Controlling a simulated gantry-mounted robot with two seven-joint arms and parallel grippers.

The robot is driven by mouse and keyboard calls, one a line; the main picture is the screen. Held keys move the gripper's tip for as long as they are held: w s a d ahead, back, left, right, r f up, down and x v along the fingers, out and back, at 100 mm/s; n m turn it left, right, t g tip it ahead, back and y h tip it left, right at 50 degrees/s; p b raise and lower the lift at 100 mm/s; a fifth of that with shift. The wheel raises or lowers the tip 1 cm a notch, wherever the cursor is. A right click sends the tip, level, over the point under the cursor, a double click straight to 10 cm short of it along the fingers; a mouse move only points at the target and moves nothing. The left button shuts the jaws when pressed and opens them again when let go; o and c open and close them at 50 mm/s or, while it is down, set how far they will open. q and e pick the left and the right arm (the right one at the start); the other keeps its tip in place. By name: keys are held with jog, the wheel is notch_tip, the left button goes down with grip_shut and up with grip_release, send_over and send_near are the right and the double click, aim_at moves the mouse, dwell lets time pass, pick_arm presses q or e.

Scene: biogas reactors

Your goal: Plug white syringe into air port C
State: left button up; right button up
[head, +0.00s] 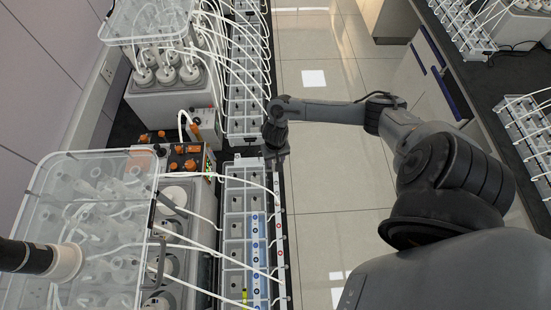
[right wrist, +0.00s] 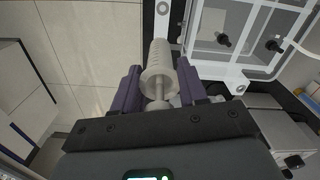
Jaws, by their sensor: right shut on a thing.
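My right gripper (right wrist: 160,85) is shut on the white syringe (right wrist: 158,62) in the right wrist view. The syringe's ribbed body stands out past the purple fingers, toward the top of the picture. In the head view my right gripper (head: 277,158) is at the far end of the near row of grey boxes; the syringe cannot be made out there. A white port strip (head: 280,240) with small coloured round marks runs along that row. A strip with a round ring mark (right wrist: 162,7) shows just beyond the syringe. Port letters are not legible. My left gripper is not in view.
Clear-lidded reactors (head: 90,215) stand at the left, with white tubes crossing to the grey boxes (head: 235,205). An orange-knobbed unit (head: 182,158) is left of my right gripper. Open tiled floor (head: 330,190) lies to the right. A dark bench (head: 490,85) is at the far right.

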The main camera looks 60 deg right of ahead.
jog(key=shift+f, duration=0.3)
jog(key=shift+f, duration=0.3)
dwell(0.4)
dwell(0.3)
jog(key=o, duration=1.2)
jog(key=shift+c, duration=0.2)
notch_tip(320, 180, up, 10)
jog(key=shift+f+p, duration=0.25)
jog(key=shift+p, duration=0.3)
jog(key=shift+r, duration=0.65)
